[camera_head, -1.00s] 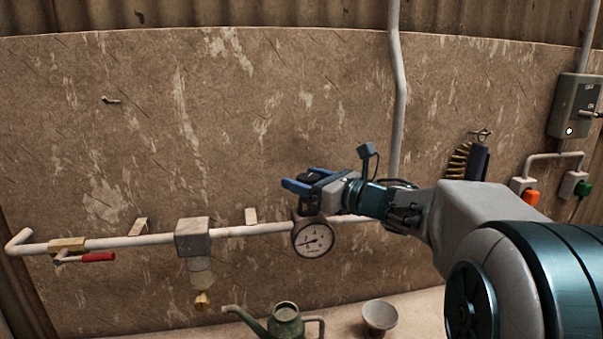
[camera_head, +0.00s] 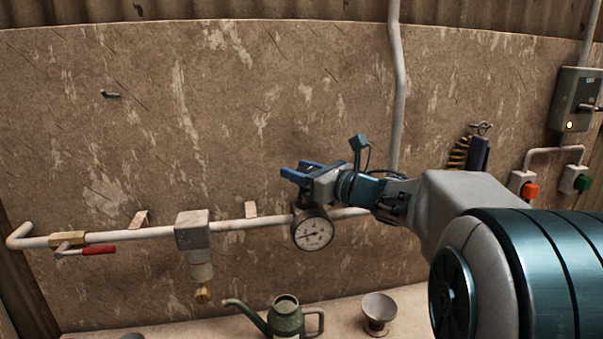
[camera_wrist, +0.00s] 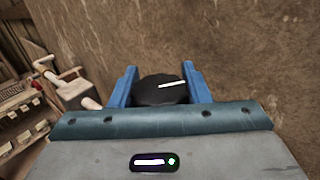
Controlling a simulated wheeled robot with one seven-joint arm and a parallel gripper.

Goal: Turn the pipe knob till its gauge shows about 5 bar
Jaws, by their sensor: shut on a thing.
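The pipe knob (camera_wrist: 160,91) is a round black knob with a white line on its top, seen in the wrist view. My gripper (camera_wrist: 159,86) is shut on it, with a blue finger on either side. In the head view my gripper (camera_head: 293,172) is above the pipe, and the knob is hidden behind the fingers. The gauge (camera_head: 312,231) is a round white dial with a dark rim, just below my gripper. Its needle points to the lower left; the numbers are too small to read.
A white pipe (camera_head: 115,237) runs along the wall, with a red-handled valve (camera_head: 98,250) and a filter block (camera_head: 192,230). A green watering can (camera_head: 286,318) and a grey funnel-like cup (camera_head: 379,310) stand below. An orange button (camera_head: 530,190) and a green button (camera_head: 582,183) are at right.

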